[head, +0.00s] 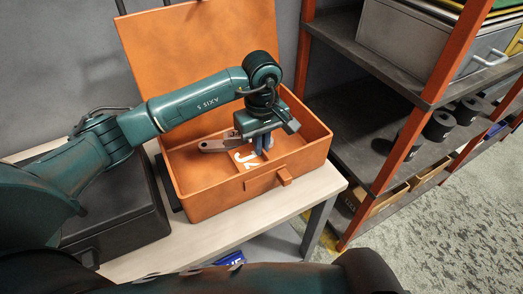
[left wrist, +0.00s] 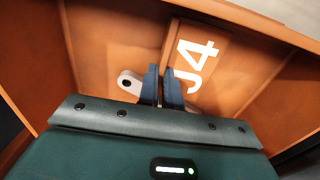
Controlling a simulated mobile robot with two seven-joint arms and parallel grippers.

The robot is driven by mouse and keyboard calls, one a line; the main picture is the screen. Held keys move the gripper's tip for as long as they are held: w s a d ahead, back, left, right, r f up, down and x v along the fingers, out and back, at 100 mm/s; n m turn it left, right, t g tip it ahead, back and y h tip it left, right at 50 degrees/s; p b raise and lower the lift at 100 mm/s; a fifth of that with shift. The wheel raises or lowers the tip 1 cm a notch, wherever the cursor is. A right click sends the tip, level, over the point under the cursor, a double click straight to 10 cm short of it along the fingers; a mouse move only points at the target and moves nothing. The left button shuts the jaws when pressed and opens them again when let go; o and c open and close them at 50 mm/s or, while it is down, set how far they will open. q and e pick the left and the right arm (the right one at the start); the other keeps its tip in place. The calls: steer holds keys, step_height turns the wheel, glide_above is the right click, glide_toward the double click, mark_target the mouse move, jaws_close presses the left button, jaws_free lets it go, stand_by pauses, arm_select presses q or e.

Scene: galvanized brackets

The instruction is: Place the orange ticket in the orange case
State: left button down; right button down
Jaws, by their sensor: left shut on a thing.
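The orange case (head: 222,205) stands open on the table with its lid raised at the back. My left gripper (head: 262,148) is inside the case, pointing down. In the left wrist view its two blue fingers (left wrist: 163,88) are shut on the edge of the orange ticket (left wrist: 205,72), which bears a white "J4". The ticket also shows in the head view (head: 241,168), low within the case walls. I cannot tell whether it touches the floor of the case. My right gripper is out of view.
A grey metal bracket (head: 216,145) with a hole lies in the case beside the fingers. A dark case (head: 125,205) stands left of the orange one on the pale table (head: 280,213). A shelf rack (head: 350,118) with a metal drawer and black rolls stands at right.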

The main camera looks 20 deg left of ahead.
arm_select(q)
steer(key=shift+f, duration=1.65)
steer(key=c, duration=1.6)
jaws_free()
steer(key=shift+r, duration=0.15)
step_height(320, 180, up, 12)
steer(key=shift+b, duration=0.35)
